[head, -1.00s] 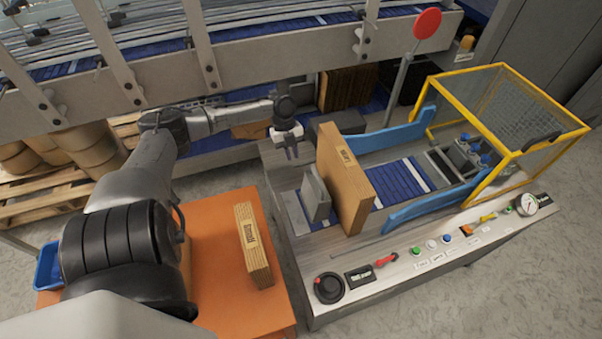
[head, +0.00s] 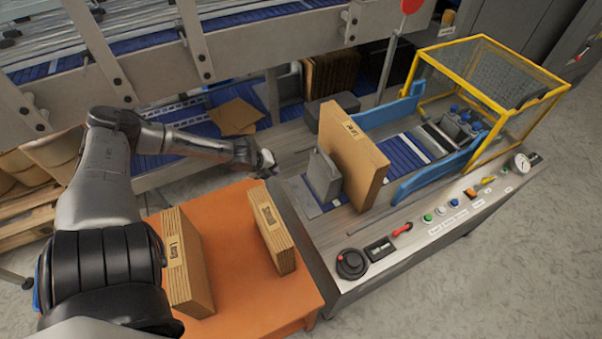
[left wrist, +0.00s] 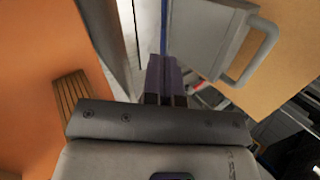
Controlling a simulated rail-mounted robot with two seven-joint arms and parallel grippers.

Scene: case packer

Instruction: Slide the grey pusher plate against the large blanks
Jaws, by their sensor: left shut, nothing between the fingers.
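The grey pusher plate (head: 322,176) stands upright on the machine's bed, just left of the large blanks (head: 355,160), a tall brown stack with a label. From this angle I cannot tell whether plate and stack touch. My left gripper (head: 270,166) is left of the plate, apart from it, by the machine's left edge. In the left wrist view its fingers (left wrist: 165,80) are shut and empty. There the plate (left wrist: 212,35) with its loop handle (left wrist: 262,50) lies ahead and to the right, in front of the brown blanks (left wrist: 285,40). My right gripper is out of view.
Two smaller brown stacks (head: 276,232) (head: 186,262) stand on the orange table (head: 235,275). Blue guide rails (head: 440,172) and a yellow-framed guard (head: 480,40) are to the right. A dark box (head: 330,108) sits behind the large blanks. Knobs and buttons line the front panel (head: 440,222).

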